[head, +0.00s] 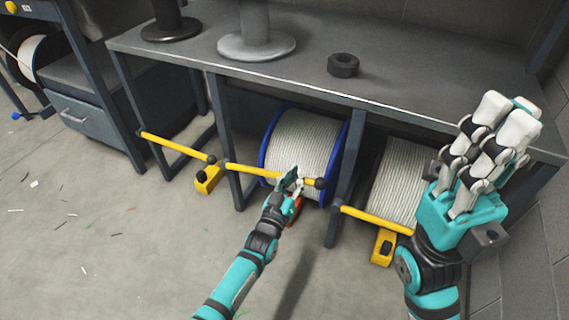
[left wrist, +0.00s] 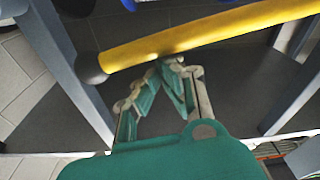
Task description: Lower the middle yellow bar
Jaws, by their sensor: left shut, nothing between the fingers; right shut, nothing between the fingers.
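The middle yellow bar (head: 250,170) spans the front of the middle bay, roughly level, with a dark knob at its right end. Behind it stands a white cable reel with blue rims (head: 305,138). My left gripper (head: 290,181) is shut and empty at the bar's right part, near the knob, and hides some of the bar. In the left wrist view the bar (left wrist: 205,35) crosses just beyond the shut fingertips (left wrist: 170,62); I cannot tell whether they touch it. My right gripper (head: 512,112) is shut and empty, raised at the right before the bench.
Other yellow bars cross the left bay (head: 177,146) and right bay (head: 375,219). Yellow floor brackets (head: 208,180) stand near bar ends. The grey bench top (head: 400,85) carries a black ring (head: 343,65) and spools. The floor at left is open, with small scraps.

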